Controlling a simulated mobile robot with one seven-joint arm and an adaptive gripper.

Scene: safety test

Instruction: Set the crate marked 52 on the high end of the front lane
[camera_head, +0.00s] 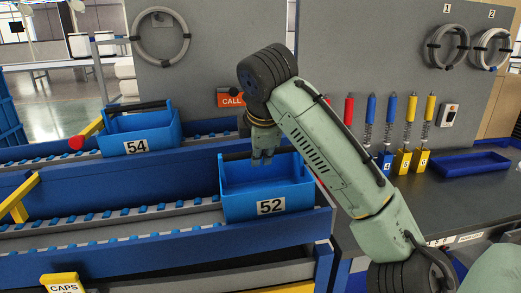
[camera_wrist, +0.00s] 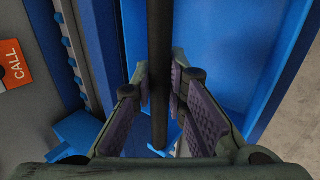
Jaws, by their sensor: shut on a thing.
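The blue crate marked 52 (camera_head: 238,204) is at the right end of the front lane (camera_head: 115,219), a sloping track with blue rollers. Its number label faces the front. My gripper (camera_head: 263,157) is above the crate's back part, pointing down. In the wrist view, my gripper (camera_wrist: 160,105) is shut on the crate's dark handle bar (camera_wrist: 160,45), which runs between the two finger pads. The crate's blue inside (camera_wrist: 235,45) shows beside the bar and looks empty. Whether the crate's bottom touches the rollers is hidden by the lane's front rail.
A blue crate marked 54 (camera_head: 165,131) stands on the rear lane (camera_head: 60,157). A grey panel with an orange CALL sign (camera_head: 230,98) rises behind. To the right is a dark bench with colored tools and a blue tray (camera_head: 468,165). A yellow CAPS box (camera_head: 62,282) is front left.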

